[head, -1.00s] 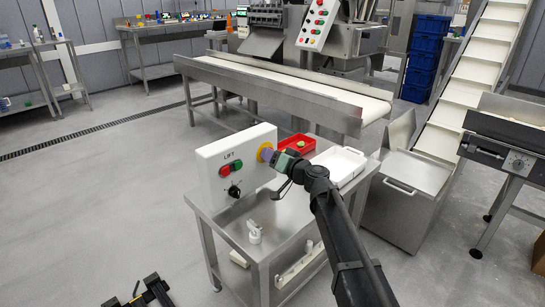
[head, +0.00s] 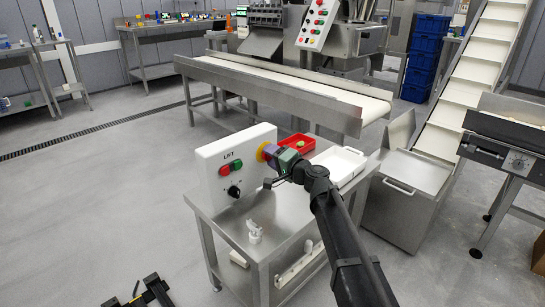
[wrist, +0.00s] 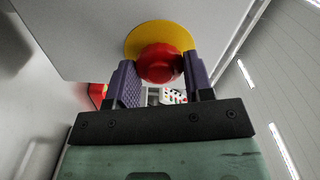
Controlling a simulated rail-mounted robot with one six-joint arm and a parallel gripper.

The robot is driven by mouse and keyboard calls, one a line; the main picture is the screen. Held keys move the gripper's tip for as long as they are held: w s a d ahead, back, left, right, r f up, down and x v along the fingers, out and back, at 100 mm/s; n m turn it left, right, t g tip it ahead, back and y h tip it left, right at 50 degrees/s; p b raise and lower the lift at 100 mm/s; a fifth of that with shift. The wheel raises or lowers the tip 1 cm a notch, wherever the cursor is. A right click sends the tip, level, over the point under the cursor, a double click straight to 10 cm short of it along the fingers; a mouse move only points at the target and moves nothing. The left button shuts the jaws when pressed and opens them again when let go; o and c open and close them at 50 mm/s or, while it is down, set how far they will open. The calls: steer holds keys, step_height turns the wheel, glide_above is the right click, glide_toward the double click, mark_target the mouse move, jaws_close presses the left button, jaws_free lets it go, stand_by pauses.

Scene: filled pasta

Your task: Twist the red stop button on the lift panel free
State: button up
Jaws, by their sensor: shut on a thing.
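The white lift panel (head: 212,190) stands upright on a steel table, marked LIFT. A yellow disc (head: 262,152) sits on its right part. In the wrist view the red stop button (wrist: 161,64) stands out from the yellow disc (wrist: 150,32). My gripper (head: 271,153) is at the panel's face, its purple fingers on either side of the button. In the wrist view my gripper (wrist: 160,70) is shut on the button's sides. In the head view the fingers hide the button.
The panel also has a green button (head: 237,165), a red button (head: 225,170) and a black knob (head: 234,192). A small white object (head: 254,230) stands on the table's front part.

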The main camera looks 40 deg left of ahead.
steer(key=shift+m, duration=0.5)
steer(key=o, duration=0.9)
steer(key=shift+o, duration=0.2)
steer(key=s+d, duration=0.1)
steer(key=d, duration=0.9)
steer(key=shift+s+d, duration=0.2)
steer(key=shift+d, duration=0.15)
